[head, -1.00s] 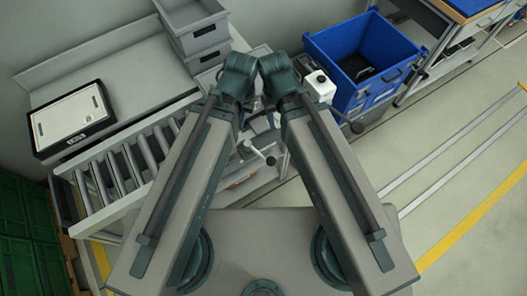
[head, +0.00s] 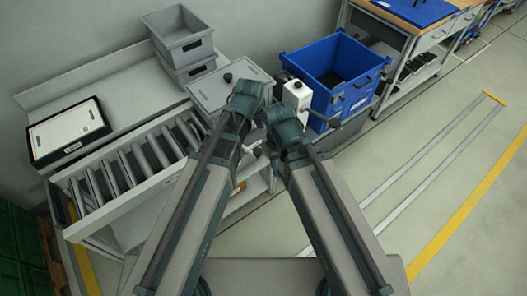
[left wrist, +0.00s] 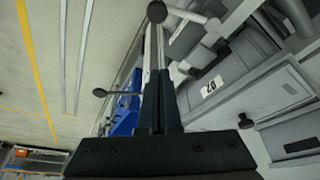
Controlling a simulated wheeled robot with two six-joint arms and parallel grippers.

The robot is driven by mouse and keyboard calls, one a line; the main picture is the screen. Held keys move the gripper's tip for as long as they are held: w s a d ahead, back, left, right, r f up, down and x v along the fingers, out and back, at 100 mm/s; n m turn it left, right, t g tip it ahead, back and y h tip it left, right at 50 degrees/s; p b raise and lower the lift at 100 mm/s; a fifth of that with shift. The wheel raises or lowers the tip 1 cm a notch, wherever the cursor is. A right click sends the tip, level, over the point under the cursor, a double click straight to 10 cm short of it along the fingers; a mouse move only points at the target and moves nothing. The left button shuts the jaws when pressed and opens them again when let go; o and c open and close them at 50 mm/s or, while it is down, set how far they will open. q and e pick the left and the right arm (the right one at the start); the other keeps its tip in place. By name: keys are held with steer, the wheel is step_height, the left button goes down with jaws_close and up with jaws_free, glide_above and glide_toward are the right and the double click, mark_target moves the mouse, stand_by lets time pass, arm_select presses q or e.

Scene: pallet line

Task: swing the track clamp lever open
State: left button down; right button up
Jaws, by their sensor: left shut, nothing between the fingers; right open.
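Two levers with dark ball knobs show in the left wrist view. A near ball-knobbed lever (left wrist: 157,11) is at the top, beyond my fingertips and apart from them. A farther ball-knobbed lever (left wrist: 99,92) sticks out to the left beside the blue crate; its knob also shows in the head view (head: 334,123). I cannot tell by sight which is the track clamp lever. My left gripper (left wrist: 160,78) is shut and empty, its fingers pointing up toward the near lever. In the head view my arms cover the area between them. My right gripper is not clearly visible.
A roller conveyor (head: 120,170) and a black-framed panel (head: 68,130) are at left. Grey bins (head: 180,60) stand at the back. Open floor (head: 450,180) is at right.

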arm_select(q)
steer(key=shift+f, duration=0.15)
steer(key=b, duration=1)
glide_above(246, 148)
steer(key=s+d, duration=0.2)
steer(key=d, duration=0.3)
step_height(246, 148, down, 10)
steer(key=shift+w+d+r, duration=0.15)
steer(key=shift+r, duration=0.05)
steer(key=shift+s+a+m, duration=0.2)
steer(key=shift+s+m, duration=0.15)
steer(key=shift+m, duration=0.05)
